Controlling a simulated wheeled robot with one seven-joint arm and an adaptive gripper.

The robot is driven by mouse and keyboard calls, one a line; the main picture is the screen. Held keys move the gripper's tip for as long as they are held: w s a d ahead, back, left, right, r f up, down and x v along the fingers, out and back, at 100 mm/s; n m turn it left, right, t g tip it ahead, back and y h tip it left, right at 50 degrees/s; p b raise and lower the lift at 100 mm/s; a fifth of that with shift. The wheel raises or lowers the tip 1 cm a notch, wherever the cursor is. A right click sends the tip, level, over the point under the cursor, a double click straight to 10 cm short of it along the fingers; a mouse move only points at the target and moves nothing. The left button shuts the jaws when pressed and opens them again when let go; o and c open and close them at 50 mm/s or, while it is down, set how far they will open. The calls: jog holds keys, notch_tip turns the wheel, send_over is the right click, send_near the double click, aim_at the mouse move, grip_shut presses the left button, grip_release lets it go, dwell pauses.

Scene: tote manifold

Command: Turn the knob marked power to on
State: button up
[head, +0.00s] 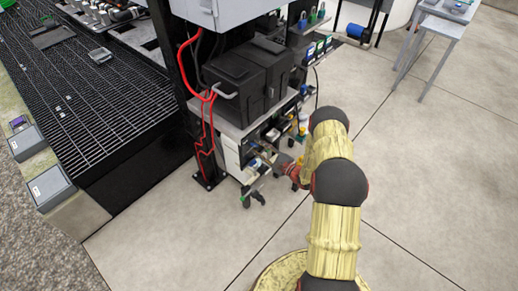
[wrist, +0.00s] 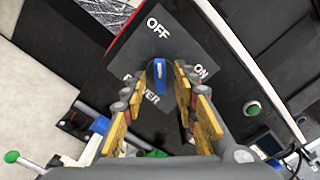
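The blue power knob (wrist: 160,70) sits on a dark panel (wrist: 120,58) in the wrist view, with a white mark on it. White "OFF" is printed above it and "ON" to its right; "POWER" below is partly covered by my gripper. The knob points up in the picture, towards OFF. My gripper (wrist: 160,76) is open, with one yellow-padded finger on each side of the knob. Gaps show on both sides, and I see no clear contact. In the head view my arm reaches the low cart, and the knob cannot be made out there.
A green button (wrist: 252,108) and a small screen (wrist: 269,144) lie right of the knob. In the head view, a black case (head: 245,82) stands on the cart, red cables (head: 205,125) hang at its left, and open floor (head: 430,165) lies to the right.

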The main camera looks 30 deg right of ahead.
jog(key=shift+c, duration=1.2)
jog(key=c, duration=0.4)
grip_shut()
jog(key=shift+m, duration=0.3)
jog(key=m, duration=0.6)
jog(key=shift+m, duration=0.3)
jog(key=m, duration=1)
jog(key=shift+m, duration=0.4)
